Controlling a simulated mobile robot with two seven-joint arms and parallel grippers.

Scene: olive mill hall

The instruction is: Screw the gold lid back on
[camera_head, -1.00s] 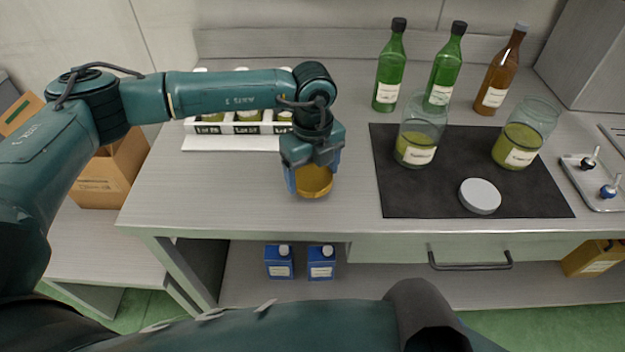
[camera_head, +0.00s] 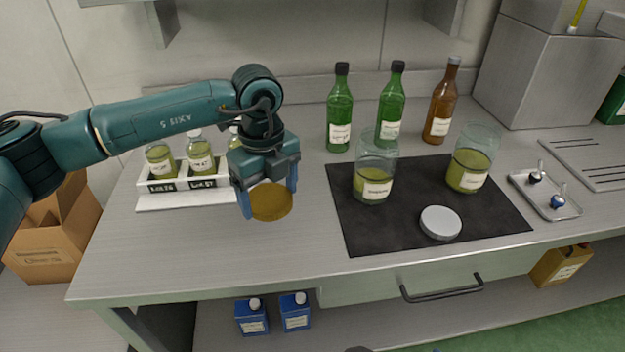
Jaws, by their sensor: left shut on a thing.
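My left gripper (camera_head: 267,197) is shut on the gold lid (camera_head: 271,201), holding it by its rim above the left part of the bench. Two open glass jars with green oil and white labels stand on the black mat (camera_head: 355,237). They are the left jar (camera_head: 374,178) and the right jar (camera_head: 467,171), and neither has a lid on. A silver-grey lid (camera_head: 440,223) lies on the mat in front of them. The gripper is left of the mat, apart from both jars. My right gripper is not in view.
Two green bottles (camera_head: 340,115) (camera_head: 390,109) and a brown bottle (camera_head: 441,107) stand behind the jars. A white rack (camera_head: 190,197) with sample jars is behind the gripper. A small tray (camera_head: 545,200) is at right. Bare bench lies between gripper and mat.

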